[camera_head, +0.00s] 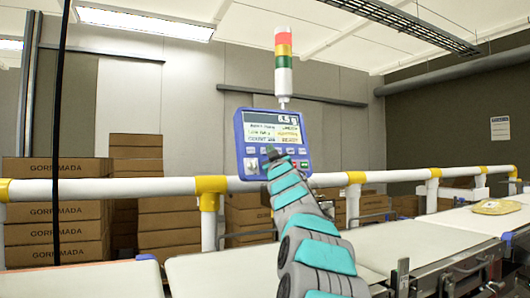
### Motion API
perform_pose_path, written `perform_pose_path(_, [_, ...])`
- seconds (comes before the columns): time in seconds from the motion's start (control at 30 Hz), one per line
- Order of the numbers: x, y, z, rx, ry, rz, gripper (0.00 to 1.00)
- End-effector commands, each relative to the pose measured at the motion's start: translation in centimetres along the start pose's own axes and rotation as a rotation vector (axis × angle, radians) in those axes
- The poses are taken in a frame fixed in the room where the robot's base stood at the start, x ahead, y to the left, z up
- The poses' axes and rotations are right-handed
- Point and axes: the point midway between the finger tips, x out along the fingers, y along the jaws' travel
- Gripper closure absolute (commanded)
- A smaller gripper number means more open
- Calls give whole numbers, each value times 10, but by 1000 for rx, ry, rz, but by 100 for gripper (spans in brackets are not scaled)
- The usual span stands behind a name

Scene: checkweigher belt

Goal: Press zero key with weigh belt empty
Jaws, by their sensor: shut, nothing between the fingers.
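The blue-framed control panel (272,144) stands upright above the white rail, with a lit screen and a row of small keys under it. A short number shows at the top of the screen, too blurred to read surely. My gripper (271,152) is shut and empty, its tip in front of the key row. It hides some keys, so I cannot tell which key it covers or whether it touches. The belt section (225,272) below the panel shows no item on its visible part; my arm hides some of it.
A yellowish package (496,207) lies on the belt at the far right. A white rail (110,188) with yellow joints runs behind the belts. Stacked cartons (56,212) stand beyond it. A signal tower (283,62) rises above the panel.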

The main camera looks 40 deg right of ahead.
Motion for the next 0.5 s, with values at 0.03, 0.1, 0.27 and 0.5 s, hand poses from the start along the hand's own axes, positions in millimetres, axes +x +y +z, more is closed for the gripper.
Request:
perform_pose_path(0.03, [1,0,0,0,0,0,100])
perform_pose_path(0.1, [2,-1,1,0,0,0,100])
perform_pose_path(0.27, [6,-4,4,-1,-1,0,100])
perform_pose_path(0.5, [6,-4,4,0,0,0,100])
